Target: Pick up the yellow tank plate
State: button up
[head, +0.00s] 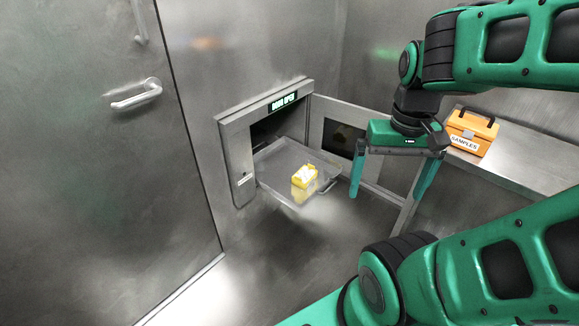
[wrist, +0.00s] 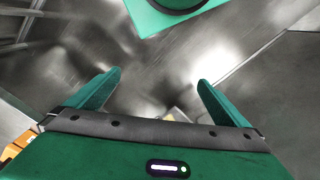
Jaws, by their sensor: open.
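A small yellow block-like thing (head: 304,177) with a whitish top, which looks like the yellow tank plate, sits on a metal tray (head: 276,162). The tray sticks out of an open hatch in the wall in the head view. My gripper (head: 386,197) is open and empty, to the right of the tray and apart from it, fingers pointing down. In the wrist view, my gripper (wrist: 159,77) shows two spread green fingers with bare floor between them. The yellow thing cannot be made out clearly there.
The hatch frame (head: 238,160) carries a lit sign, and its door (head: 336,136) stands open to the right of the tray. An orange SAMPLES case (head: 471,134) rests on a metal bench (head: 530,157) at the right. A closed door with a handle (head: 136,97) is at the left.

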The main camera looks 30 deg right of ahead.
aim_at(305, 176)
jog(key=i, duration=1.65)
jog(key=z, duration=0.6)
